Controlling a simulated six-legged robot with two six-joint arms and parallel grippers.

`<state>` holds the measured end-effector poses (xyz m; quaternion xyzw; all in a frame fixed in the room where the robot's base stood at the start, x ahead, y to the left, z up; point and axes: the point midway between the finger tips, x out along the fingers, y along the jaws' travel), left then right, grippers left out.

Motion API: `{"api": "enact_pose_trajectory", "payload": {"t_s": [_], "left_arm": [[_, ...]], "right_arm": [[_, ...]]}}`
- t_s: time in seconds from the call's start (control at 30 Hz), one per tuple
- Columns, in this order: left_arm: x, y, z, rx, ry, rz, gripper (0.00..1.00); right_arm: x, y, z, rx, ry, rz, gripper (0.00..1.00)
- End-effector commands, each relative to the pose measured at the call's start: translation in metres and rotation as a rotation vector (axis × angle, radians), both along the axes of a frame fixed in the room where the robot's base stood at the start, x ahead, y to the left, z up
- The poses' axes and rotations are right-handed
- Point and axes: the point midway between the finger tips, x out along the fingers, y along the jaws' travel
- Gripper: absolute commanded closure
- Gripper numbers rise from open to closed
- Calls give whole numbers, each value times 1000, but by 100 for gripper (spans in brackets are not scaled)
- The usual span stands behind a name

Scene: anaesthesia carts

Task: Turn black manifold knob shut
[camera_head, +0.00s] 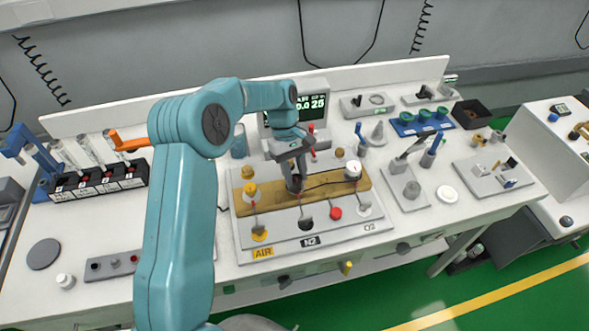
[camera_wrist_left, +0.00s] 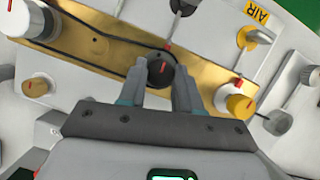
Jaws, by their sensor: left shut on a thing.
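The black manifold knob (camera_wrist_left: 160,72) sits on a brass-coloured manifold bar (camera_wrist_left: 105,50) in the left wrist view. It has a red mark on its face. My left gripper (camera_wrist_left: 160,88) is shut on this knob, one finger on each side of it. In the head view my left gripper (camera_head: 296,186) reaches down onto the middle of the manifold bar (camera_head: 325,188) and mostly hides the black knob. A yellow knob (camera_head: 249,189) is on the bar's left part and a white knob (camera_head: 353,170) on its right part. My right gripper is not in view.
The manifold stands on a light panel with an AIR label (camera_head: 263,253), an N2 label (camera_head: 310,241) and an O2 label. A screen (camera_head: 312,103) stands behind. A black rack with several red-marked slots (camera_head: 97,185) is at the left, a blue tray (camera_head: 421,124) at the back right.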

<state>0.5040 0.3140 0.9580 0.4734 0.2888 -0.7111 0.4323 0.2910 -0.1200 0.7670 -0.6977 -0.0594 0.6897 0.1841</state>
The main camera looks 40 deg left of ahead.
Motion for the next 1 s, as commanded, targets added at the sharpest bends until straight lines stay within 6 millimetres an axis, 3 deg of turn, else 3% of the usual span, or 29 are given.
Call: {"api": "enact_pose_trajectory", "payload": {"t_s": [0.7,0.73,0.77,0.8,1.0], "left_arm": [[3,1,4,3,-11,-67,97],[3,1,4,3,-11,-67,57],[3,1,4,3,-11,-67,47],[2,0,3,3,-10,-67,41],[2,0,2,1,-6,-68,41]], "right_arm": [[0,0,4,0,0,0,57],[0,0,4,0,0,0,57],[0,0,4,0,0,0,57],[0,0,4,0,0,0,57],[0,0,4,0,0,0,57]]}}
